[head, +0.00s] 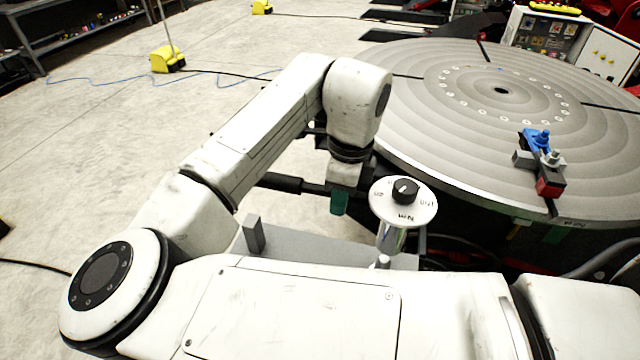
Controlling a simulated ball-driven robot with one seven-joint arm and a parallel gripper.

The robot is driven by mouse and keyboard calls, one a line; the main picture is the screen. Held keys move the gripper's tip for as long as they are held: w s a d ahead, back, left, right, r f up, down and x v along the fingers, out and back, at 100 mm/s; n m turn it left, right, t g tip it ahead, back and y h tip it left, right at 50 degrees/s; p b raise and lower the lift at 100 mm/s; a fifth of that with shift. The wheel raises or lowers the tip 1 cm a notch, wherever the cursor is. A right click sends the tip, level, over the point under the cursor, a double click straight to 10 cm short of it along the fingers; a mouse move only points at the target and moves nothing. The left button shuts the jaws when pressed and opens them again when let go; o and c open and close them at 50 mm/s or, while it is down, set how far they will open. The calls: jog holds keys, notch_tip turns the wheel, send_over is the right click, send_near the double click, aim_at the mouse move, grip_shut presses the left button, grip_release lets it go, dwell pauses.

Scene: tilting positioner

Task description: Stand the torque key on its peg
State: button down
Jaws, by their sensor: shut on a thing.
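The torque key has a white round dial (422,210) with a black knob and "Nm" lettering, a chrome shank (390,238) below it, and a black handle (282,183) reaching left. My gripper (340,200), with a green fingertip, is shut on the handle, left of the dial. The dial faces up and the shank points down. A short grey peg (383,262) shows just under the shank, partly hidden by my white arm. I cannot tell whether shank and peg touch. The far jaw is hidden.
A grey shelf (300,245) with an upright grey block (254,233) lies behind my near arm link. A large round positioner table (430,130) stands close at right, with a blue and red clamp (540,140) on it. Open floor lies left.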

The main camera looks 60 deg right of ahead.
jog(key=shift+w, duration=0.15)
dwell(0.3)
jog(key=shift+f+b, duration=1.05)
jog(key=shift+f, duration=1)
jog(key=shift+f+b, duration=1.65)
jog(key=shift+f, duration=0.8)
jog(key=shift+f+b, duration=0.95)
jog(key=shift+f, duration=0.4)
